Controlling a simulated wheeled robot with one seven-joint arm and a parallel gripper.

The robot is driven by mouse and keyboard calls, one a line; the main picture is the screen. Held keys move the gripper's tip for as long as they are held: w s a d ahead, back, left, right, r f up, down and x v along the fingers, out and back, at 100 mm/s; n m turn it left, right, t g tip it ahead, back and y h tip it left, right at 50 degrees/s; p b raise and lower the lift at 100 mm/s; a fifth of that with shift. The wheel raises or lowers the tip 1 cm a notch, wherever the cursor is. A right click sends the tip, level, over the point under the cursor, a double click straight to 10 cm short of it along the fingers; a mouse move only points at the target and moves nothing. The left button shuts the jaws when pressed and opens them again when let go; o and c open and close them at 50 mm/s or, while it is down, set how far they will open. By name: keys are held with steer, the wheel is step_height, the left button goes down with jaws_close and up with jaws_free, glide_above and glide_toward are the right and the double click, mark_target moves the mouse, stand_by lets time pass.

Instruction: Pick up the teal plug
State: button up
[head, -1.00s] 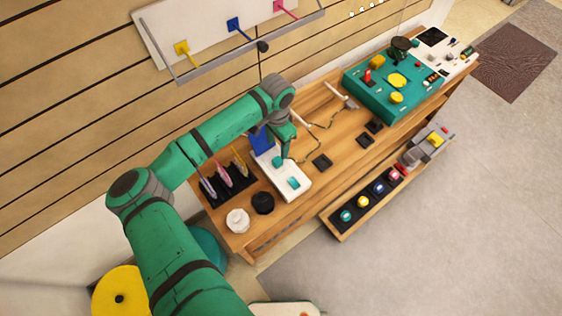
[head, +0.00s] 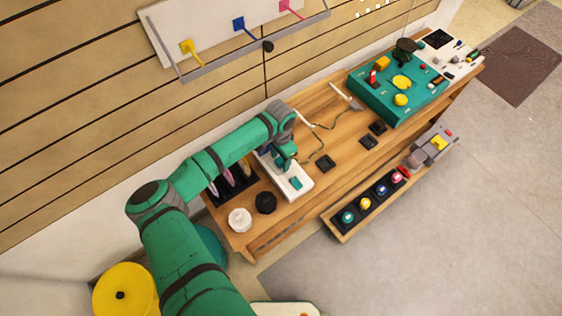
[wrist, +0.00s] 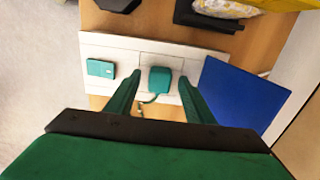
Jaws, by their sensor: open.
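The teal plug (wrist: 159,79), a small rounded block with a thin cable, sits on a white board (wrist: 120,43) in the wrist view. My gripper (wrist: 160,80) is open above the board, with one finger on either side of the plug. I cannot tell whether the fingers touch it. In the head view my gripper (head: 284,163) hides the plug. A second teal block (wrist: 100,68), flat with small marks, lies on the same board; it also shows in the head view (head: 295,183).
A blue panel (wrist: 240,95) stands close to the right finger. A black knob (head: 265,202) and a white knob (head: 240,220) sit beside the board. A black rack with slim upright items is behind them. A teal box (head: 385,98) stands farther along the table.

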steer(key=c, duration=1.1)
steer(key=shift+r, duration=0.1)
